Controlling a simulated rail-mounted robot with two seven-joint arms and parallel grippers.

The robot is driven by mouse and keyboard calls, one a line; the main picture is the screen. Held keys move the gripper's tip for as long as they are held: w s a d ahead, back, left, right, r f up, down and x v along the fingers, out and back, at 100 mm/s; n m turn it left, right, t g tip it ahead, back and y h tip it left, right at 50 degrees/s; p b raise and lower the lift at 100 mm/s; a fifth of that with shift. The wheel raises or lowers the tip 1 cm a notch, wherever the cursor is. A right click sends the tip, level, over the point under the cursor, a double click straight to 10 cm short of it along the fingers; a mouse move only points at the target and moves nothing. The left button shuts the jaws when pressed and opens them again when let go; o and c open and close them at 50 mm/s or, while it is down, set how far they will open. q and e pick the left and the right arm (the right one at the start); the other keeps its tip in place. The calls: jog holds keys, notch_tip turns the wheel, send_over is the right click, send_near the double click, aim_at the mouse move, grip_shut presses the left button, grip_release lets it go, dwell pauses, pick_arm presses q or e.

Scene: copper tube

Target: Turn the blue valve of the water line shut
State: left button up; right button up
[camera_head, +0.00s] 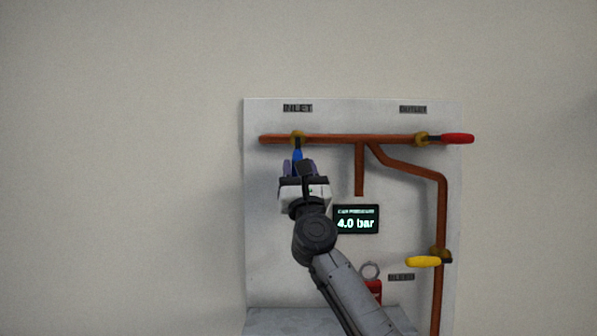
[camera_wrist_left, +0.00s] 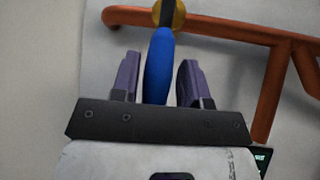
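The blue valve handle (camera_head: 297,155) hangs down from a brass valve body (camera_head: 298,137) on the horizontal copper pipe, below the INLET label. It points across the pipe. My left gripper (camera_head: 299,168) is at the handle, with its fingers pointing up. In the left wrist view the blue handle (camera_wrist_left: 158,68) stands between the two purple fingers (camera_wrist_left: 158,78), with a narrow gap on each side. The gripper is open around it and does not appear to touch it. My right gripper is not in view.
A red handle (camera_head: 457,138) lies along the pipe below the OUTLET label. A yellow handle (camera_head: 423,262) points left across the vertical pipe. A display (camera_head: 356,219) reads 4.0 bar. A red object with a ring (camera_head: 370,271) is partly behind my arm, above a grey shelf (camera_head: 279,319).

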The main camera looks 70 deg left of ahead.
pick_arm(q)
jog(key=shift+o, duration=0.7)
jog(key=shift+d+f, duration=0.2)
jog(key=b+v, duration=0.3)
jog(key=v, duration=1)
jog(key=shift+d, duration=0.15)
